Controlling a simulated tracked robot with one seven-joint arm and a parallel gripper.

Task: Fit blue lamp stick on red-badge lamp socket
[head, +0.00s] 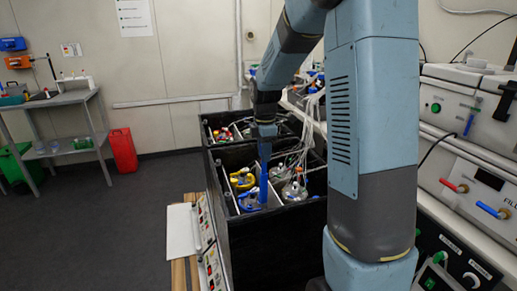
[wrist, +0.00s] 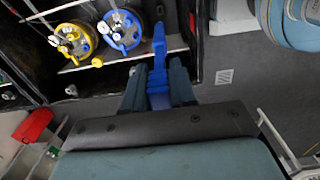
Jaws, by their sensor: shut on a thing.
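My gripper (wrist: 157,80) is shut on the blue lamp stick (wrist: 158,53), which points away from the palm between the two fingers. A blue-topped vessel (wrist: 120,27) and a yellow-topped vessel (wrist: 72,42) stand in the box left of the stick in the wrist view. In the head view the yellow one (head: 242,179) is just left of the stick. I cannot make out a red-badge lamp socket in either view.
Clear vessels with tubes (head: 294,190) stand right of the stick in the box. A control bench (head: 460,150) with knobs lines the right side. A shelf table (head: 62,100) and red canister (head: 122,149) are far left. The floor between is clear.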

